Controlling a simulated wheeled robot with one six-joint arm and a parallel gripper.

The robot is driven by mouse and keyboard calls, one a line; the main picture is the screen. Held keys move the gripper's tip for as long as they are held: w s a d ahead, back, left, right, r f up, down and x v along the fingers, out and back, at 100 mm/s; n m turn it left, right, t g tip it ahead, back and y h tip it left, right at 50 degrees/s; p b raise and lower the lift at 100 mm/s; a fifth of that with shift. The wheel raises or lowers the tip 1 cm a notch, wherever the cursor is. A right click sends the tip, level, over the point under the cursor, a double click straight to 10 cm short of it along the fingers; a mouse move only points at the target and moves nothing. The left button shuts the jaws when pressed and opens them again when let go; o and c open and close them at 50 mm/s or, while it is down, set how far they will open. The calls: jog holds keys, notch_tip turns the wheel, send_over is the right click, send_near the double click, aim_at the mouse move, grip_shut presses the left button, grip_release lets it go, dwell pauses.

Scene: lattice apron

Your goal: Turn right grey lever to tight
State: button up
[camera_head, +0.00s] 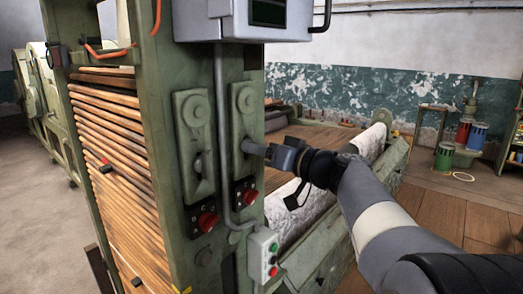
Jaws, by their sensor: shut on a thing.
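The right grey lever (252,148) is on the green upright of the machine, low on the right-hand green plate (244,99). It points to the right, toward my gripper. My gripper (271,152) comes in from the right and is shut on the lever's outer end. The fingers hide that end, and the exact grip is too small to see. A similar left lever (198,164) sits on the left-hand plate (194,111), apart from my gripper. I cannot read any tight marking.
Red knobs (207,221) on dark plates sit below both levers. A grey conduit (220,110) runs between the plates. A button box (263,254) is below my gripper, and a grey display box (243,20) is above. Wooden slats (120,150) fill the left side. Open floor lies right.

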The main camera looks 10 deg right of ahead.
jog(key=shift+f+m+b, duration=0.1)
jog(key=shift+m+b, duration=0.2)
jog(key=shift+b, duration=0.05)
jog(key=shift+m+b, duration=1.55)
jog(key=shift+m, duration=4.75)
jog(key=o, duration=1)
jog(key=b+v, duration=0.2)
jog(key=v, duration=0.8)
jog(key=shift+s+d, duration=0.2)
jog(key=shift+s, duration=0.15)
